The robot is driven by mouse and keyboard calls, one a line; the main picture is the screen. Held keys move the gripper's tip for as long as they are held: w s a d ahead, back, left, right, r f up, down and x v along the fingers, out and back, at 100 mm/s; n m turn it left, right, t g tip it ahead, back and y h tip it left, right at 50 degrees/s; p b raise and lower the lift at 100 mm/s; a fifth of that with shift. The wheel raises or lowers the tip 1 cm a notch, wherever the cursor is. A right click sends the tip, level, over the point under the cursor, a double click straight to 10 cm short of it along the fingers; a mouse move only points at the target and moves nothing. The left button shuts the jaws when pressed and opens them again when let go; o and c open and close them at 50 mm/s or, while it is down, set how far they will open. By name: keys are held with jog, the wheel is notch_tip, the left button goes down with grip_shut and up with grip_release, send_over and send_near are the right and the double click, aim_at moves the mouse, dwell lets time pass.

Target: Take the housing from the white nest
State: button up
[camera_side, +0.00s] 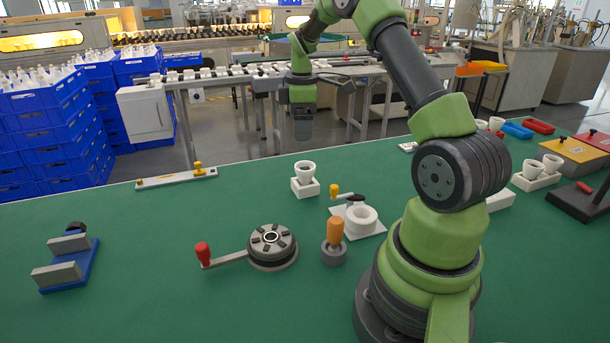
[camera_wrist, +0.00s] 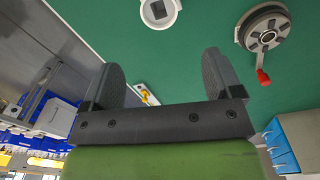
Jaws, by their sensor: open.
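The housing (camera_side: 305,169) is a white cup with a dark inside. It sits upright in the small white nest (camera_side: 305,188) on the green table in the side view. In the wrist view a round white part with a grey square centre (camera_wrist: 160,13), apparently the housing, is cut by the top edge. The nest cannot be told apart there. My gripper (camera_side: 303,136) hangs pointing down, above and behind the nest, apart from it. In the wrist view my gripper (camera_wrist: 164,64) has its two fingers wide apart with nothing between them.
A dark round fixture (camera_side: 272,245) with a red-knobbed crank stands front left of the nest. A strip with a yellow knob (camera_side: 177,178) lies at the back edge. A blue stand (camera_side: 68,262) is far left.

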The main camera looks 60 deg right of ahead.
send_over(305, 167)
jog(key=shift+n, duration=0.3)
notch_tip(305, 167, down, 6)
jog(key=shift+s+a, duration=0.1)
jog(key=f, duration=0.6)
jog(key=shift+a, duration=0.35)
jog(key=shift+r, duration=0.1)
jog(key=c, duration=1)
